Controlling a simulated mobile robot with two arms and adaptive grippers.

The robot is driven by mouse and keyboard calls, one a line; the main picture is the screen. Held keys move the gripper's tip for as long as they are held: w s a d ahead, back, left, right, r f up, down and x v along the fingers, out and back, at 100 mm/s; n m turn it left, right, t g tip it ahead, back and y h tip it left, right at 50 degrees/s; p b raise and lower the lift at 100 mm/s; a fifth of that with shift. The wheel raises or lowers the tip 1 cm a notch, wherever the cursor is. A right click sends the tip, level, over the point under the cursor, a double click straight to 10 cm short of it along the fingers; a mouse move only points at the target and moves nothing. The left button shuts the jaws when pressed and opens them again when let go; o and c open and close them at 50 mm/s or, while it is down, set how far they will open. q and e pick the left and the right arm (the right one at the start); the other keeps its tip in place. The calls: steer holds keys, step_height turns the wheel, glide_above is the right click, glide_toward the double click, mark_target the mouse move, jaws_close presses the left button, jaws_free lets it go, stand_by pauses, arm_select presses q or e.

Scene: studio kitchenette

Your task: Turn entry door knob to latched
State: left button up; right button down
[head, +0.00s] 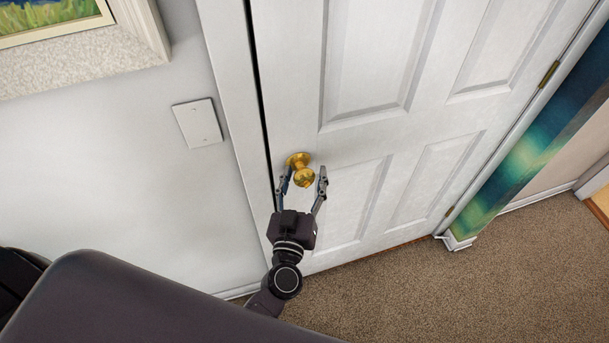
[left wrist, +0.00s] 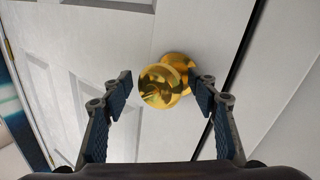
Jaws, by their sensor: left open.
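The brass entry door knob (head: 302,175) sits near the left edge of the white panelled door (head: 365,140). My left gripper (head: 304,182) is open at the knob, with one finger on each side of it. In the left wrist view the knob (left wrist: 162,86) shows between the spread fingers of the gripper (left wrist: 160,90), nearer the right finger. A gap shows between the left finger and the knob; whether the right finger touches it I cannot tell. A dark gap runs along the door's knob-side edge. My right gripper is not in view.
A blank white wall plate (head: 197,123) and a framed picture (head: 60,40) are on the wall to the left. Brass hinges (head: 549,74) are on the door's right side. Brown carpet (head: 420,290) in front of the door is clear.

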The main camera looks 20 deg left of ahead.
arm_select(q)
steer(key=c, duration=1)
steer(key=shift+f, duration=0.1)
steer(key=shift+c, duration=0.4)
steer(key=n+t+y+b, duration=0.1)
steer(key=n+b, duration=0.1)
steer(key=b, duration=0.2)
steer(key=n+t+b, duration=0.1)
steer(key=n+b, duration=0.2)
steer(key=n+t+y+b, duration=0.1)
steer(key=n+b, duration=0.2)
steer(key=b, duration=0.1)
steer(key=shift+d+f+y+b, duration=0.1)
steer(key=shift+f+y+b, duration=0.05)
steer(key=shift+y+b, duration=0.15)
steer(key=n+b, duration=0.1)
steer(key=n+y+b, duration=0.1)
steer(key=shift+r+n+t, duration=0.25)
steer(key=shift+n+t, duration=0.05)
steer(key=shift+r+n, duration=0.1)
steer(key=shift+n, duration=0.2)
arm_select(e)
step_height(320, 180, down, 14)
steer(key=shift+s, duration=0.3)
arm_select(q)
steer(key=shift+r+y, duration=0.1)
steer(key=shift+y, duration=0.2)
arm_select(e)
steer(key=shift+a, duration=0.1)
